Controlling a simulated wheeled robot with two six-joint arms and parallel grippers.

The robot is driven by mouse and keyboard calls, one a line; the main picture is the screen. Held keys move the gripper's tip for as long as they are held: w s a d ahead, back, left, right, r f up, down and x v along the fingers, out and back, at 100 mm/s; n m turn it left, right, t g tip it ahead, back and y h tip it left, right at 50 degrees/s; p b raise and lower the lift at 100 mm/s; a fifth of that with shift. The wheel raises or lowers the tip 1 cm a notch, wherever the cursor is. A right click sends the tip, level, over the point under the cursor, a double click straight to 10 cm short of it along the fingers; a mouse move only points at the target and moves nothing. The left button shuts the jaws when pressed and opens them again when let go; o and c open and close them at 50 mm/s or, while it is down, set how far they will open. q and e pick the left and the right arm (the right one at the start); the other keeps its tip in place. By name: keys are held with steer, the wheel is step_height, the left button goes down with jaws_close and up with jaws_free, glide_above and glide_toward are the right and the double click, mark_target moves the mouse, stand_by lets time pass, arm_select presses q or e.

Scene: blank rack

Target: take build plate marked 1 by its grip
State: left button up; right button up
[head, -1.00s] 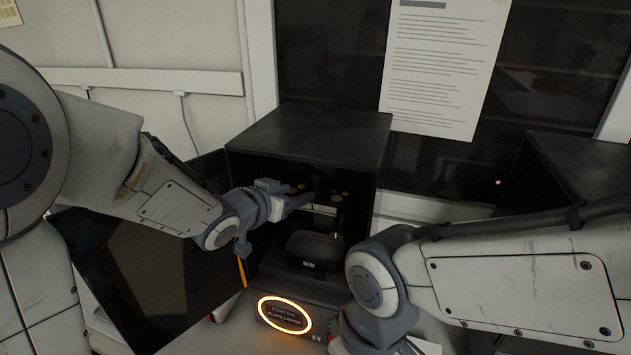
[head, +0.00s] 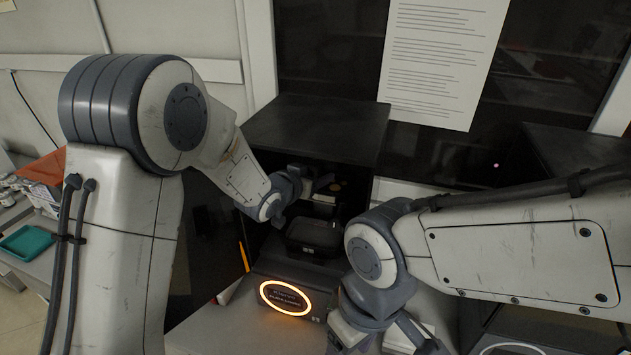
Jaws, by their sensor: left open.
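A black open-fronted machine (head: 320,125) stands in the middle. Inside it, my left gripper (head: 322,184) is open, above a black tray (head: 315,236). A thin pale edge (head: 325,199) shows just below the fingers; it may be the build plate, but no number 1 or grip can be made out. I cannot tell whether the fingers touch it. My left wrist and the dark interior hide much of that area. My right gripper is low in the picture, in front of the machine, and its fingertips are mostly hidden or cut off.
An orange glowing ring (head: 286,298) lights the machine's lower front. The dark open door (head: 215,240) is at the left. A teal tray (head: 26,243) lies on a bench at far left. A second black box (head: 585,185) stands at right.

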arm_select(q)
jaws_close()
steer(key=shift+r, duration=0.1)
stand_by(1.3)
